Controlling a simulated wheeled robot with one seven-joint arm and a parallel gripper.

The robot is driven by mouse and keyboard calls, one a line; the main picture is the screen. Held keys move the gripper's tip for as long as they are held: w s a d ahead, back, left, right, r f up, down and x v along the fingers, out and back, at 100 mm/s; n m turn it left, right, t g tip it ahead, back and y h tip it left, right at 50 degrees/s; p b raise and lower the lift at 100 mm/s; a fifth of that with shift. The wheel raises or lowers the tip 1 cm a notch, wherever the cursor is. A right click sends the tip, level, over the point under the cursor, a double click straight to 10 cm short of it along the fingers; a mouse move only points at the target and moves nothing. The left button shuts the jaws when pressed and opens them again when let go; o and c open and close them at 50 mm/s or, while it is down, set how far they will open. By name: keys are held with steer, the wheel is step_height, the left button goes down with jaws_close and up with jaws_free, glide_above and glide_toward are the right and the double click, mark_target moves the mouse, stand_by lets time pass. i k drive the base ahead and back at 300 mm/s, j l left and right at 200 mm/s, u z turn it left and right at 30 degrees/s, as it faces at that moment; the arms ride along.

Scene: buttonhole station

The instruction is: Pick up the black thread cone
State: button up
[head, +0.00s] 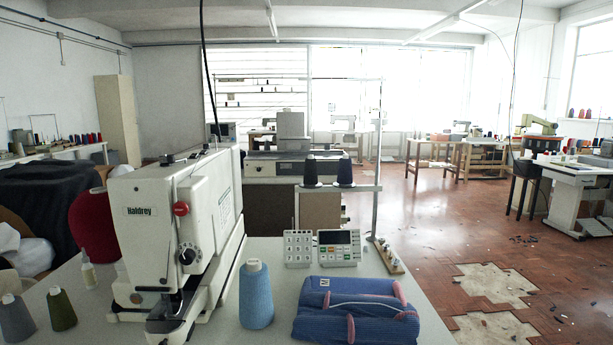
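Two dark thread cones stand upright side by side on the raised shelf of a thread stand (376,215), behind the control boxes. The left dark cone (311,173) looks black. The right dark cone (345,171) looks black or very dark navy; I cannot tell which for sure at this size. Both stand apart from each other with a small gap. My gripper is not in view.
A white buttonhole machine (150,215) fills the table's left. A light blue cone (256,296), a folded blue striped garment (357,312), a keypad (298,248) and a display box (339,247) stand in front of the stand. Grey (16,320) and green (61,310) cones are front left.

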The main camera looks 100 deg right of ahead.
mark_target(310, 178)
steer(key=k+z, duration=0.1)
steer(key=z, duration=5.3)
steer(key=i+l, duration=0.1)
steer(key=i, duration=0.8)
steer(key=i+l, duration=0.15)
steer(key=i, duration=0.7)
steer(key=i+j+u, duration=0.1)
steer(key=i+u, duration=0.35)
steer(key=i+l+u, duration=0.1)
steer(key=i+u, duration=0.35)
steer(key=i, duration=0.15)
steer(key=i+l+u, duration=0.25)
steer(key=i+u, duration=0.2)
steer(key=i+j+u, duration=0.2)
steer(key=i+u, duration=0.25)
steer(key=i, duration=0.4)
steer(key=i+l+u, duration=0.1)
steer(key=i+u, duration=0.4)
steer(key=i, duration=1.2)
steer(key=i+l+u, duration=0.15)
steer(key=i, duration=0.7)
